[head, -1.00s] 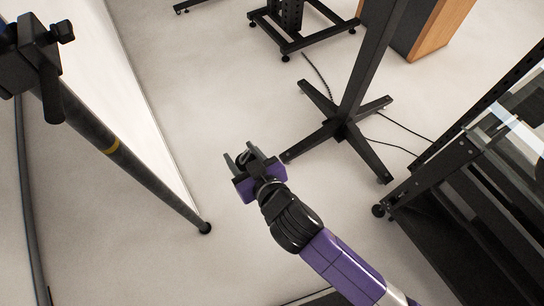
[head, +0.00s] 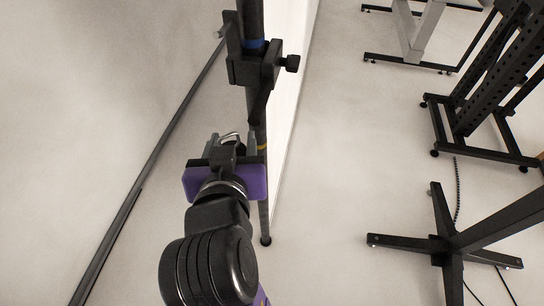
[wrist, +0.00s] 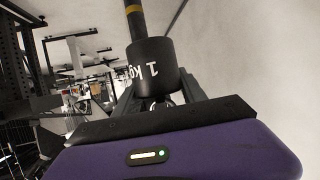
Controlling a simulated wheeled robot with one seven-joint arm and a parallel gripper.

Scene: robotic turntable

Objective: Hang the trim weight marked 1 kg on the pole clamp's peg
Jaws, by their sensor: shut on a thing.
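The trim weight (wrist: 152,68) is a black cylinder with "1 kg" in white, in the wrist view beyond my fingers. My gripper (head: 232,146) is shut on it; a bright metal loop (head: 230,137), apparently its hook, shows at the fingertips in the head view. The weight's body is mostly hidden there. The pole clamp (head: 250,68) is a black block on the dark upright pole (head: 263,192), with a knob at its right. My gripper is below the clamp in the picture, beside the pole, with the weight apart from the peg.
A white panel (head: 294,110) stands behind the pole. A long dark rail (head: 150,165) runs along the floor at left. Black stands (head: 480,110) and a cross-shaped foot (head: 445,242) with a cable are at right. The floor between is clear.

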